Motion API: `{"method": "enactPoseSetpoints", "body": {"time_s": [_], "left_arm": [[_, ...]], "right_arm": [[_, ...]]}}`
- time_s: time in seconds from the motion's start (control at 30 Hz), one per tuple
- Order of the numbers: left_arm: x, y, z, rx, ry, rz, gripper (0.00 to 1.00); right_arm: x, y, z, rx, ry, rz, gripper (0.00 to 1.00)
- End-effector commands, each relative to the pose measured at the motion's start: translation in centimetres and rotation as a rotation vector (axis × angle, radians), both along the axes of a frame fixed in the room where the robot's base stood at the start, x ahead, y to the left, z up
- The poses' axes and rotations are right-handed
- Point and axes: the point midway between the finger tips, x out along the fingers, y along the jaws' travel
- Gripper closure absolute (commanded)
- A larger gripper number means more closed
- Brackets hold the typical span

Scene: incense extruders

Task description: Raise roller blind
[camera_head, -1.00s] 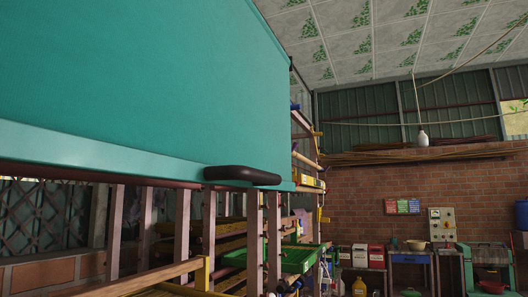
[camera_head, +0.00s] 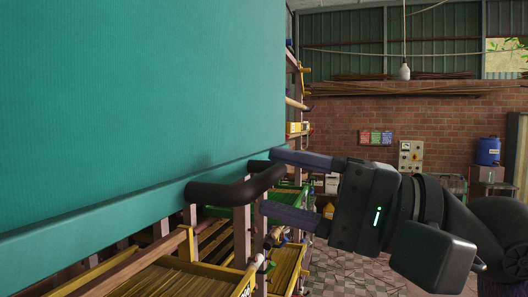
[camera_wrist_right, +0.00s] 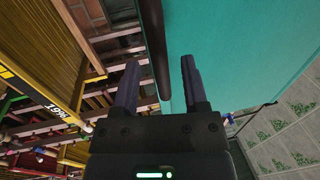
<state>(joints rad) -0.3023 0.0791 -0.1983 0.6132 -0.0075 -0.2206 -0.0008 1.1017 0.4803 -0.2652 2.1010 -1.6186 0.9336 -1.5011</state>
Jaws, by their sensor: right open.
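The teal roller blind (camera_head: 140,100) hangs across the left of the head view, in front of a rack. A black curved handle (camera_head: 225,193) is fixed at its bottom bar. My right gripper (camera_head: 268,182) reaches in from the right, its two fingers apart, one above and one below the handle's right end. My left gripper is out of view.
Behind the blind stands a rack with yellow trays of incense sticks (camera_head: 185,280) and a green tray (camera_head: 225,212). A brick wall (camera_head: 340,120) with a control box (camera_head: 411,156) is farther back. Tiled floor (camera_head: 345,270) shows at lower right.

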Motion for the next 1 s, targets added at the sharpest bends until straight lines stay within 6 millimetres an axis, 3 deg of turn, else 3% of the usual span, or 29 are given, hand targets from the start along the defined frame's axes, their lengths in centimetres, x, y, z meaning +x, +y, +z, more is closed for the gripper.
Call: {"method": "enactPoseSetpoints", "body": {"time_s": [0.13,0.43,0.7,1.0], "left_arm": [[0.1,0.0,1.0,-0.001,-0.003,0.000,0.41],[0.4,0.0,1.0,-0.001,-0.010,0.000,0.41],[0.5,0.2,1.0,0.002,-0.011,0.000,0.41],[0.5,0.3,1.0,0.003,-0.011,0.001,0.41]], "right_arm": [[0.6,1.9,0.6,0.002,0.002,0.003,0.44],[0.8,2.4,0.4,0.001,0.004,0.001,0.44],[0.8,2.4,0.4,0.002,0.005,0.001,1.00],[0.8,2.4,0.4,0.002,0.006,0.001,1.00]]}}
